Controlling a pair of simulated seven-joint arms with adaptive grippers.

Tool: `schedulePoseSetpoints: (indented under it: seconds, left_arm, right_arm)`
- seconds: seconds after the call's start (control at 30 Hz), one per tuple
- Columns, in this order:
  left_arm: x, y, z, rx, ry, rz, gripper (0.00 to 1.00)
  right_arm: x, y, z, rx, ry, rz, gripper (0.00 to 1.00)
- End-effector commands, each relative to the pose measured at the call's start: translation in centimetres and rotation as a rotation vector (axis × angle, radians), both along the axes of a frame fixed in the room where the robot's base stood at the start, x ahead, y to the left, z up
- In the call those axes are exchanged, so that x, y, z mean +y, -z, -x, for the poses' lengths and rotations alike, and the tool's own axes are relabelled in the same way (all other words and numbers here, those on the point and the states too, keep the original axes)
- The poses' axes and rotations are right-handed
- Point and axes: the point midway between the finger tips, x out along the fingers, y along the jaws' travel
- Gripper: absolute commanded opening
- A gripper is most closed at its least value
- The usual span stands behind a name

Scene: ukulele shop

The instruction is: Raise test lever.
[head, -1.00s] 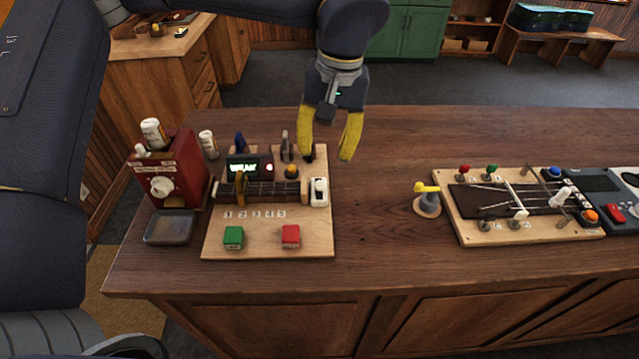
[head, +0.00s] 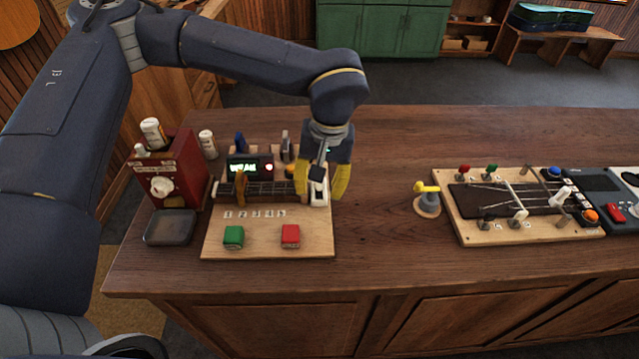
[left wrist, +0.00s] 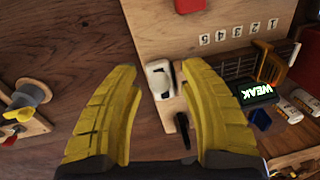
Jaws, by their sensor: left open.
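The test board (head: 265,247) lies at the left of the counter and carries a fretted neck and a display reading "WEAK" (left wrist: 258,92). A white switch-like lever block (head: 318,200) sits at the neck's right end; it also shows in the left wrist view (left wrist: 159,80). A black lever (left wrist: 183,129) stands near it. No label shows which is the test lever. My left gripper (head: 321,190), with yellow fingers, is open and empty above the white block. In the left wrist view the block lies between the fingertips (left wrist: 160,68), with no clear contact. My right gripper is not in view.
Green (head: 233,237) and red (head: 290,236) buttons sit at the board's front. A red box with a dial (head: 163,187) and a grey tray (head: 170,227) stand left. A yellow-topped post (head: 428,203) and a second board (head: 525,232) stand right. Bare counter lies between.

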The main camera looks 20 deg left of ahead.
Motion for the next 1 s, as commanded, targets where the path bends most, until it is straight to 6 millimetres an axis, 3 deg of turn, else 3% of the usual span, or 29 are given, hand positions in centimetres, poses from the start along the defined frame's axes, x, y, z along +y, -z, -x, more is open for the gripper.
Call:
schedulePoseSetpoints:
  seconds: [0.2, 0.6, 1.0]
  left_arm:
    - [0.01, 0.01, 0.00, 0.000, 0.000, 0.000, 0.44]
    - [0.01, -0.01, 0.00, 0.000, 0.000, 0.000, 0.00]
    - [0.03, 0.05, 0.11, 0.004, 0.000, -0.001, 0.00]
  right_arm:
    - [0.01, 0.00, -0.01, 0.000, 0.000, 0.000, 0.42]
    - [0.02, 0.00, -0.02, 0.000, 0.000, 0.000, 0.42]
    - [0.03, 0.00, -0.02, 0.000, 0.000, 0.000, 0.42]
